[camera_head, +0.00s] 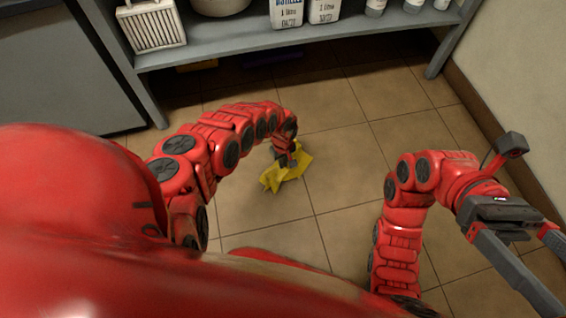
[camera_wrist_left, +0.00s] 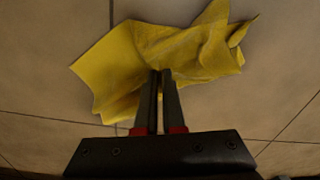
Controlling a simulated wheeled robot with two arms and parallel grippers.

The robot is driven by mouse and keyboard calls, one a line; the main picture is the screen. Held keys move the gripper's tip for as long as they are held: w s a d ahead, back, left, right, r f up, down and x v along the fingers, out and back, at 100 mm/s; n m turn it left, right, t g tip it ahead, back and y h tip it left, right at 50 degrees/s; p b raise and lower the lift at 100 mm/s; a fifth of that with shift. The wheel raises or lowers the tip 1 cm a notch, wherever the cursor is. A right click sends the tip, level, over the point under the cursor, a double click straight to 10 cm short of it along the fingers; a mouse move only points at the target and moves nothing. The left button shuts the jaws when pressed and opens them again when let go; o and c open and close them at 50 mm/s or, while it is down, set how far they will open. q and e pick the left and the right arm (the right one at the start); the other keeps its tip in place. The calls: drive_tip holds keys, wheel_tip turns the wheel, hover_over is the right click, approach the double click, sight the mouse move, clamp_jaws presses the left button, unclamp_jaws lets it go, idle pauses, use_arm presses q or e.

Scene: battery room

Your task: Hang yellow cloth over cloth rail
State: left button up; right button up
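The yellow cloth (camera_head: 271,180) lies crumpled on the tiled floor, in the middle of the head view. It also shows in the left wrist view (camera_wrist_left: 120,65), spread in folds around and beyond the fingertips. My left gripper (camera_head: 287,160) points down at the cloth. In the left wrist view its two fingers (camera_wrist_left: 161,75) are close together with the cloth gathered at their tips, so it looks shut on the cloth. My right gripper (camera_head: 550,275) is at the right edge, fingers apart and empty, away from the cloth. No cloth rail shows in either view.
A grey shelf (camera_head: 230,45) at the back holds a white slatted box (camera_head: 152,27), white bottles (camera_head: 287,12) and small jars. A grey cabinet (camera_head: 60,70) stands at left, a wall (camera_head: 520,60) at right. The tiled floor (camera_head: 340,130) around the cloth is clear.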

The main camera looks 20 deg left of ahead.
use_arm(q)
clamp_jaws()
wheel_tip(320, 180, up, 5)
drive_tip(key=shift+w+f, duration=0.1)
drive_tip(key=shift+f, duration=0.1)
drive_tip(key=shift+r, duration=0.2)
drive_tip(key=o, duration=1.2)
unclamp_jaws()
drive_tip(key=shift+c, duration=0.2)
drive_tip(key=shift+o, duration=0.3)
drive_tip(key=o, duration=0.3)
drive_tip(key=shift+o, duration=0.2)
wheel_tip(320, 180, up, 6)
drive_tip(key=p, duration=0.5)
drive_tip(key=shift+f, duration=0.2)
